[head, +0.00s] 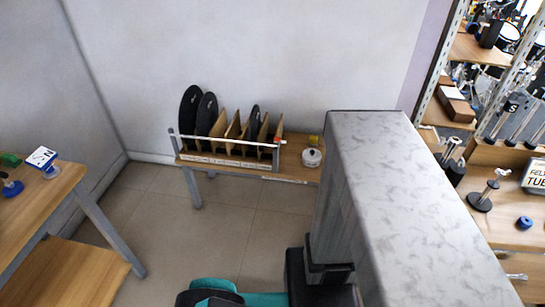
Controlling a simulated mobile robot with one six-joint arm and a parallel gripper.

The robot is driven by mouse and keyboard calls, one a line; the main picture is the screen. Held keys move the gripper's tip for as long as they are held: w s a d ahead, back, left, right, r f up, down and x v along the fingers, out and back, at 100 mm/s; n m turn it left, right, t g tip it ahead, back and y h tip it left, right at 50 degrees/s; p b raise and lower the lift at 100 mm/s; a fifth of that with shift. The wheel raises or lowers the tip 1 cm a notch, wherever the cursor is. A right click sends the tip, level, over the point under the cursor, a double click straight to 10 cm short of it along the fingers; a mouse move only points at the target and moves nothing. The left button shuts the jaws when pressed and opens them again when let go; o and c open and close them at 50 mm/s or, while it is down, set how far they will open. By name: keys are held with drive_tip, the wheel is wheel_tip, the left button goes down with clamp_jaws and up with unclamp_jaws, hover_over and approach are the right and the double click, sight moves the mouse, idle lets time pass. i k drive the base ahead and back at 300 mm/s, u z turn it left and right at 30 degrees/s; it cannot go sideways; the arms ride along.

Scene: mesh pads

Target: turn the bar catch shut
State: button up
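A rack (228,160) stands on a small wooden table (292,168) against the back wall. It holds several black round pads (190,110) upright between wooden dividers (218,127). A light bar (225,141) runs across the rack's front between two end posts. A small red piece (278,140) sits at the bar's right end and may be the bar catch; it is too small to tell which way it is turned. My gripper is not in view. Teal and black parts that look like my arm show at the bottom edge, well short of the rack.
A white round pot (312,157) and a yellow-green block (313,141) are right of the rack. A large grey marbled column blocks the centre right. Wooden table at left (40,205); cluttered workbench at right (500,215). Floor before the rack (225,225) is clear.

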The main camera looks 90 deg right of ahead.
sight(277, 139)
drive_tip(key=z, duration=0.4)
drive_tip(key=i, duration=1.1)
drive_tip(key=z, duration=0.05)
drive_tip(key=k, duration=0.2)
drive_tip(key=z, duration=2.9)
